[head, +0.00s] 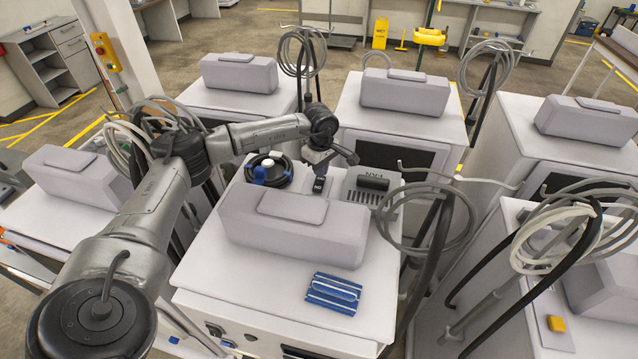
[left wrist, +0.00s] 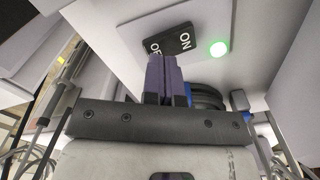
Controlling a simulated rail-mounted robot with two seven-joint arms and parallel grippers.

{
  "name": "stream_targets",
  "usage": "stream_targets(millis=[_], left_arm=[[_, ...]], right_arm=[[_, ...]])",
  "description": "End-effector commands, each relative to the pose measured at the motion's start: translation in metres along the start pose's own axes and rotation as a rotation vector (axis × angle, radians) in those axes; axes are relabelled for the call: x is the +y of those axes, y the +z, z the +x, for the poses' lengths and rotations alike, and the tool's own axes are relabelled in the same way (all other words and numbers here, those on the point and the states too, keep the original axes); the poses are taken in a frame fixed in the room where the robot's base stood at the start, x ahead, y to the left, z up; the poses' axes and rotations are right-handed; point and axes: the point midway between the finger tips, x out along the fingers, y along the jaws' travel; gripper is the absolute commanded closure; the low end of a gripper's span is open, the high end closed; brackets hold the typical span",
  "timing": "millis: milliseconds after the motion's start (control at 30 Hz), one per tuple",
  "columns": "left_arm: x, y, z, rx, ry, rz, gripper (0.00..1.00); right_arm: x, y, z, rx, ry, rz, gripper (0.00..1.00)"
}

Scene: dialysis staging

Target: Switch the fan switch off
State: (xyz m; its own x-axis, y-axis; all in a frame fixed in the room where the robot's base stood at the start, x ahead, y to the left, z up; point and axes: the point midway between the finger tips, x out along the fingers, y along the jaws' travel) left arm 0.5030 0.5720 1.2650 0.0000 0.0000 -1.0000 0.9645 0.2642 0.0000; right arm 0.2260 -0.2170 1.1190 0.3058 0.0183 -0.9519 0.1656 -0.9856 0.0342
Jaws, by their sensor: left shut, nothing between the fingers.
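The fan switch (left wrist: 170,42) is a black rocker marked ON and OFF, set in a pale panel in the left wrist view. A lit green lamp (left wrist: 218,48) is beside its ON end. My left gripper (left wrist: 158,62) is shut and empty, its purple fingertips at the OFF end and covering part of that lettering. I cannot tell whether they touch it. In the head view my left gripper (head: 320,170) is over the back of the middle machine's top, by a small dark piece with white marks that seems to be the switch. My right gripper is not in view.
The middle machine (head: 200,265) carries a grey block (head: 293,235), blue-white packs (head: 334,293) and a dark coil (head: 268,170). A grey vented box (head: 372,188) stands right of the gripper. Hoses on stands (head: 430,215) rise at the right.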

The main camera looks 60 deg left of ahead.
Motion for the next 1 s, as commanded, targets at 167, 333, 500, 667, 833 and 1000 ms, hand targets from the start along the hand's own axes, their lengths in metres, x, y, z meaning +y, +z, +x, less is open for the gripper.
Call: stream_targets(millis=[167, 333, 500, 667, 833, 1000], left_arm=[[0.000, 0.000, 0.003, 0.000, 0.000, 0.000, 1.00], [0.000, 0.000, 0.006, 0.000, 0.000, 0.000, 1.00], [0.000, 0.000, 0.008, 0.000, 0.000, 0.000, 1.00], [0.000, 0.000, 0.010, 0.000, 0.000, 0.000, 1.00], [0.000, 0.000, 0.013, 0.000, 0.000, 0.000, 1.00], [0.000, 0.000, 0.015, 0.000, 0.000, 0.000, 1.00]], right_arm=[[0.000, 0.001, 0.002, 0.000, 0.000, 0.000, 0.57], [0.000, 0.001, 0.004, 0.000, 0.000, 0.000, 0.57], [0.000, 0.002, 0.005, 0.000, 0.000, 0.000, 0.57], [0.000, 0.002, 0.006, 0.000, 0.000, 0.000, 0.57], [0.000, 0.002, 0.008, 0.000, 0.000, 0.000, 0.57], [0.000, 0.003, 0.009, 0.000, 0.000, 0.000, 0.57]])
